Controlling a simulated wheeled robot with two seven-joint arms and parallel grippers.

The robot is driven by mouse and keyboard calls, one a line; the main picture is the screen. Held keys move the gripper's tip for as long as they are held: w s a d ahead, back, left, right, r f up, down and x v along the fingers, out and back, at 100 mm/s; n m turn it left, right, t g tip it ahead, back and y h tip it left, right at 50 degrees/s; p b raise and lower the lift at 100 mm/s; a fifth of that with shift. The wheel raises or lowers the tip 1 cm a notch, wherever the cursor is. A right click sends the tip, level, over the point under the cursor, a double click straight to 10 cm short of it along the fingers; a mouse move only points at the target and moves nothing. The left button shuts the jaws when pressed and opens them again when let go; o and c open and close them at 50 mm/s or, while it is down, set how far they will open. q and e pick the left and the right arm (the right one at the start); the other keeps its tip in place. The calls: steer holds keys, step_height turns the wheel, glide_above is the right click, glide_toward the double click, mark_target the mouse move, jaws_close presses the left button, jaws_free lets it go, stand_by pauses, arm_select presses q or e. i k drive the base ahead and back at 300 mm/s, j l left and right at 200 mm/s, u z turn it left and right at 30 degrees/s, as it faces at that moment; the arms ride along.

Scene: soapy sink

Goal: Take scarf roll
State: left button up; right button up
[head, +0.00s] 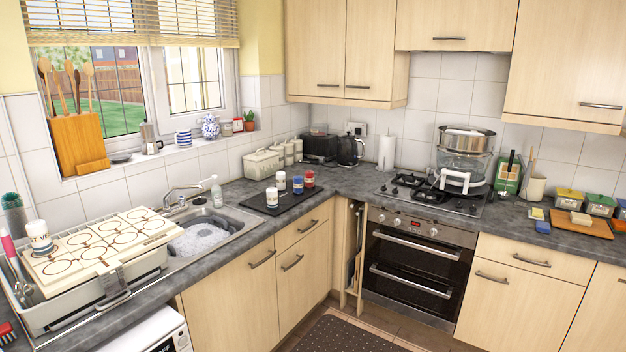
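I cannot make out a scarf roll for certain in the head view. A white upright roll (387,153) stands on the back counter between the black kettle and the hob. A small white cylinder with dark markings (39,237) stands at the left end of the board with ring outlines (95,247). Several small jars (298,185), white, blue and red, stand on a black mat right of the sink. Neither of my grippers is in view.
The sink (203,236) holds white suds, with a tap (182,194) behind it. A hob (432,192) with a steamer pot (463,158) is at the back right. Beyond it are a wooden board (580,224) and several tubs. The counter (340,186) has free room near the corner.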

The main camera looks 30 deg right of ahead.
mark_target(309, 178)
steer(key=i+l+z, duration=0.4)
steer(key=i+l, duration=0.95)
steer(key=i, duration=0.05)
